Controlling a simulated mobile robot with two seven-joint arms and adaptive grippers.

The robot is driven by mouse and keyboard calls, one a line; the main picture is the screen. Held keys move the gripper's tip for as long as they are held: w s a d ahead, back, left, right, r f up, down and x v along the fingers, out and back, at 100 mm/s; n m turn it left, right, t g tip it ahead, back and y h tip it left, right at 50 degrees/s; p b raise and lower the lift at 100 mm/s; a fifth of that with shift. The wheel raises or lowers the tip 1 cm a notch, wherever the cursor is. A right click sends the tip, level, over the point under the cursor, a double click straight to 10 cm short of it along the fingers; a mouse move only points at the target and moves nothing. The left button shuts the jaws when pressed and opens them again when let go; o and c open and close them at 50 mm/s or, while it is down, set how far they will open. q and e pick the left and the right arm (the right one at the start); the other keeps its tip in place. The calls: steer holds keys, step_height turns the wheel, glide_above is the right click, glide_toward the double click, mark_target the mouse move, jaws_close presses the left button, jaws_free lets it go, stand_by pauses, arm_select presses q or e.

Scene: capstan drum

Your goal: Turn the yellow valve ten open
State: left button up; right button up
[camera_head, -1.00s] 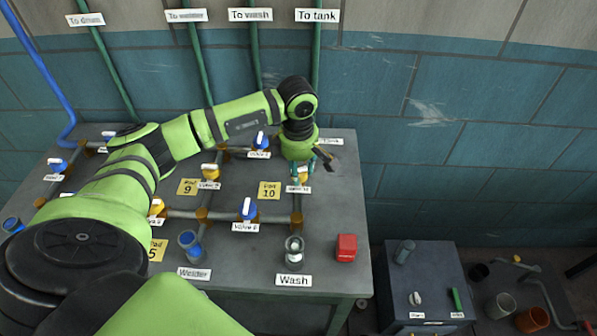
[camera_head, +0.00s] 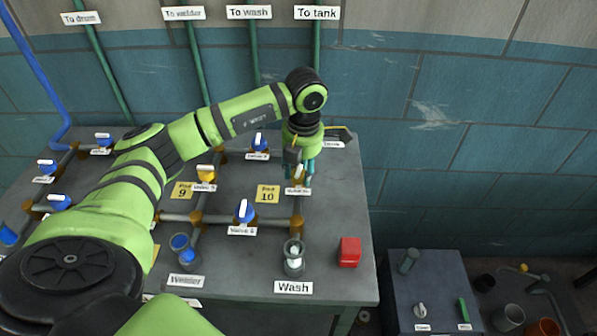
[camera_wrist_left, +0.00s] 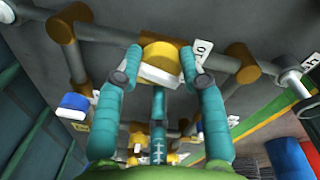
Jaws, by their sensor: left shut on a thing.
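The yellow valve (camera_wrist_left: 163,52) shows in the left wrist view, with a white bar handle (camera_wrist_left: 155,76) on it. My left gripper (camera_wrist_left: 160,64) is shut on this valve, with a teal finger on each side of it. In the head view my left gripper (camera_head: 299,177) points down at the table just right of the yellow Pad 10 card (camera_head: 268,194). The gripper and wrist hide most of the valve there, so its handle angle cannot be told from that view. My right gripper is not in view.
A blue valve (camera_head: 245,211) and another yellow valve (camera_head: 206,173) stand on the pipes left of the gripper. A glass labelled Wash (camera_head: 294,257) and a red block (camera_head: 349,252) are at the table's front right. My left arm covers much of the table's left side.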

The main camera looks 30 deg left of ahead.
arm_select(q)
steer(key=shift+w+d+n+b, duration=0.15)
steer(key=shift+n+b, duration=0.15)
steer(key=shift+n, duration=1.2)
steer(key=o, duration=1.1)
steer(key=shift+o, duration=0.2)
steer(key=shift+w, duration=0.15)
step_height(320, 180, up, 12)
steer(key=shift+d, duration=0.4)
steer(key=shift+f, duration=0.1)
